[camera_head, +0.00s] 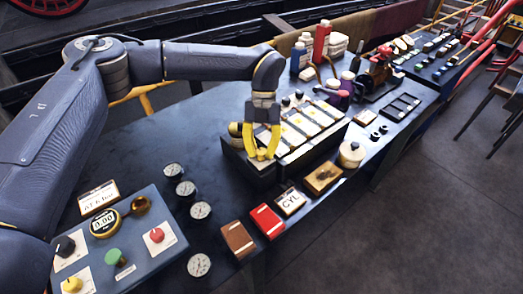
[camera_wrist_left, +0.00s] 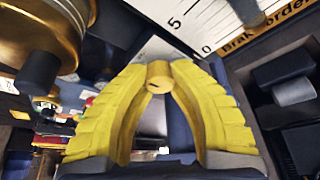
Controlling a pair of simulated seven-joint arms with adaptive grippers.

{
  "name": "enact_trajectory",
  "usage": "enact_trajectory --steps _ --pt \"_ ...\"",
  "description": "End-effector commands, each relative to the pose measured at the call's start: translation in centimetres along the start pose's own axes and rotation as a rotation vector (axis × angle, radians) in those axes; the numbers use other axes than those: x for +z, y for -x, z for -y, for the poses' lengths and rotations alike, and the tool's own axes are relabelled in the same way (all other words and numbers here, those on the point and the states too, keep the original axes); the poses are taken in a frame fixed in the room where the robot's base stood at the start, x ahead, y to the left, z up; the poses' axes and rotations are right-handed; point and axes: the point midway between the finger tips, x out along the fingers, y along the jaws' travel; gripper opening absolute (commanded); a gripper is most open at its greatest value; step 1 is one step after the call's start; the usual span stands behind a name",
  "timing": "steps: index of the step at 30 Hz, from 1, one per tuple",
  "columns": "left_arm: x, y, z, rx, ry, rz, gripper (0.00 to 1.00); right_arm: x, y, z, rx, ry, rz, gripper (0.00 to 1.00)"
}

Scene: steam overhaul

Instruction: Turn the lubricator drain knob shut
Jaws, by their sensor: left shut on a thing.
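My left gripper (camera_head: 262,152) reaches down from above onto the near left end of a dark box-shaped unit (camera_head: 262,176) with several pale panels on top. I take this unit to be the lubricator, though no label naming it is readable. In the left wrist view, the yellow fingers of the left gripper (camera_wrist_left: 160,92) close at their tips on a small round brass-coloured knob (camera_wrist_left: 159,74), the drain knob. A dark slot shows on the knob's face. Its stem is hidden behind the fingers. My right gripper is not in view.
A brass cylinder (camera_wrist_left: 38,32) stands close at upper left in the wrist view. Left of the unit are several dial gauges (camera_head: 200,211) and a blue control box (camera_head: 130,258). Bottles (camera_head: 321,42) stand behind.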

Motion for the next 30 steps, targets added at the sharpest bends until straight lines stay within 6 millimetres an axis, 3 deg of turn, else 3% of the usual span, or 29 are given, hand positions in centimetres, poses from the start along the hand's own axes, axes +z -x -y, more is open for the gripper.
enact_trajectory --steps 16,17,24,30 --pt "-0.42 -0.45 -0.03 -0.003 0.019 -0.017 0.0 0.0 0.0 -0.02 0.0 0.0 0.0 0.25" --pt "-0.42 -0.45 -0.02 -0.003 0.019 -0.017 0.23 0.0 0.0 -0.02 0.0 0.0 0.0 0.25" --pt "-0.24 -0.25 0.02 -0.005 0.018 -0.009 0.51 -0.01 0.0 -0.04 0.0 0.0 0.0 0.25" --pt "-0.15 -0.15 0.03 -0.006 0.018 -0.005 0.52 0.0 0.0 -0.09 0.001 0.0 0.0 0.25"
